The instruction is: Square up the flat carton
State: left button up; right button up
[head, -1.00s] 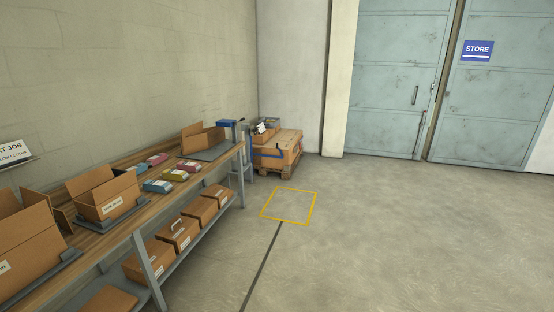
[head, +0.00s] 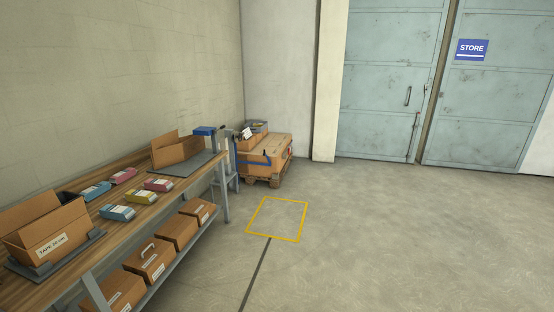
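I cannot pick out a carton lying flat in this view. An open carton (head: 178,152) stands upright with its flaps raised on a grey plate (head: 198,164) at the far end of the bench. A second open carton (head: 47,228), labelled for tape, stands on a dark grey base (head: 58,260) at the near left. Neither of my grippers shows in the head view.
The wooden bench (head: 150,222) runs along the left wall and carries several coloured packs (head: 117,212). Closed cartons (head: 150,262) fill its lower shelf. A loaded pallet (head: 264,180) stands beyond. The floor around the yellow square (head: 275,239) is clear.

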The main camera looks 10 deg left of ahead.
aim_at(165, 157)
jog(key=i, duration=0.8)
jog(key=i+l+u, duration=0.15)
jog(key=i+u, duration=0.2)
jog(key=i, duration=0.4)
jog(key=i+u, duration=0.65)
jog(key=i, duration=0.25)
jog(key=i+u, duration=0.35)
jog(key=i, duration=0.15)
jog(key=i+l+u, duration=0.1)
jog(key=i+u, duration=0.25)
jog(key=i, duration=0.15)
jog(key=i+l+u, duration=0.3)
jog(key=i, duration=0.2)
jog(key=i+j, duration=0.05)
